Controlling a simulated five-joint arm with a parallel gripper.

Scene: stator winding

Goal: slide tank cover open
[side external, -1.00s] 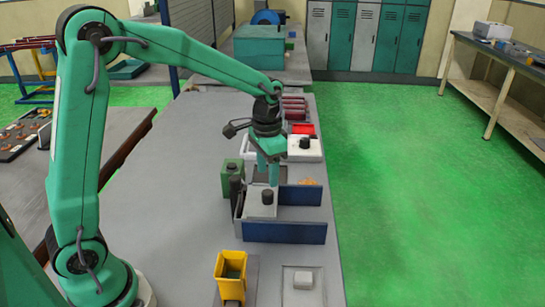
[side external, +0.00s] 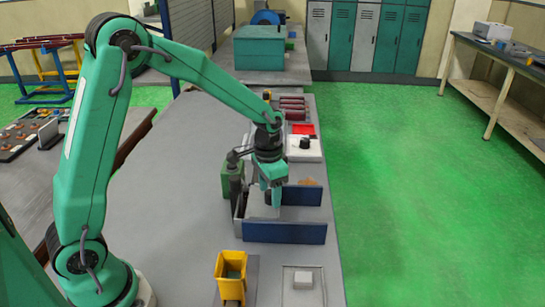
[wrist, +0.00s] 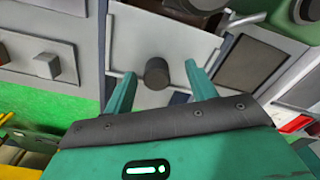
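The tank cover (side external: 262,211) is a pale flat plate with a dark round knob. It lies between two blue panels, partly hidden by my gripper in the side view. In the wrist view the cover (wrist: 140,93) is plain, with its knob (wrist: 157,73) in the middle. My gripper (wrist: 159,70) is open, with one green finger on each side of the knob and a gap showing on both sides. In the side view my gripper (side external: 271,197) points down at the knob. I cannot tell the exact height of the fingertips against it.
Blue panels stand in front (side external: 285,233) and behind (side external: 302,195). A green container (side external: 228,178) is left of the cover. A yellow bin (side external: 231,268) and a pale block (side external: 303,279) are nearer the camera. A white unit with a black knob (side external: 304,143) stands behind.

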